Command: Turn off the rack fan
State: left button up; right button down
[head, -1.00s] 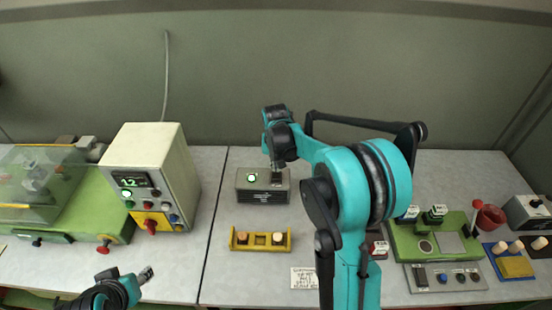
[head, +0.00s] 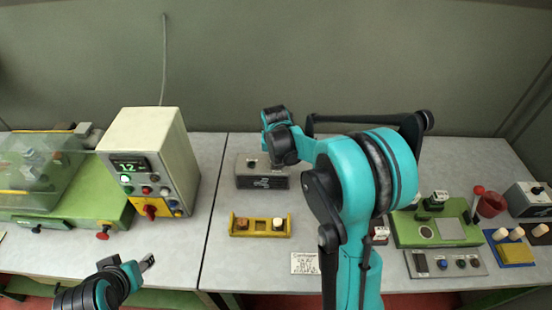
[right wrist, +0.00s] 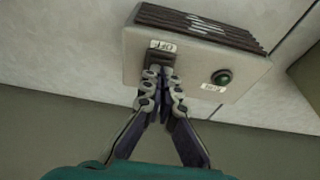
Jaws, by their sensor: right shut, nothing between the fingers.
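The rack fan is a grey box (head: 246,182) with dark vent slats on its front, standing at the back of the table in the head view. In the right wrist view the fan box (right wrist: 200,72) shows a dark switch (right wrist: 172,59) beside a label reading OFF. Its round green lamp (right wrist: 221,77) looks dark. My right gripper (right wrist: 160,72) is shut and empty, its fingertips at the switch, seemingly touching it. My left gripper (head: 148,262) hangs at the front left, away from the fan.
A cream control cabinet (head: 148,140) with a lit display and knobs stands on the left, beside a green machine (head: 90,207). A yellow holder (head: 260,233) with corks lies in front of the fan. A green device (head: 440,229) and a grey button panel (head: 445,263) are on the right.

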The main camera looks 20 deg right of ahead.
jog(key=shift+w+d, duration=0.1)
jog(key=shift+w, duration=0.1)
jog(key=shift+w+d+r, duration=0.2)
jog(key=shift+w+d, duration=0.05)
jog(key=shift+w, duration=0.3)
jog(key=shift+r+p, duration=0.25)
jog(key=shift+p, duration=0.05)
jog(key=p+v, duration=0.1)
jog(key=v, duration=0.1)
jog(key=p+v, duration=0.2)
jog(key=shift+w+d+r, duration=0.1)
jog(key=shift+w+r, duration=0.05)
jog(key=shift+r, duration=0.2)
jog(key=s+a+r+p, duration=0.1)
jog(key=s+a+r, duration=0.1)
jog(key=s+r, duration=0.3)
notch_tip(320, 180, up, 2)
jog(key=shift+a+r, duration=0.1)
jog(key=shift+a, duration=0.1)
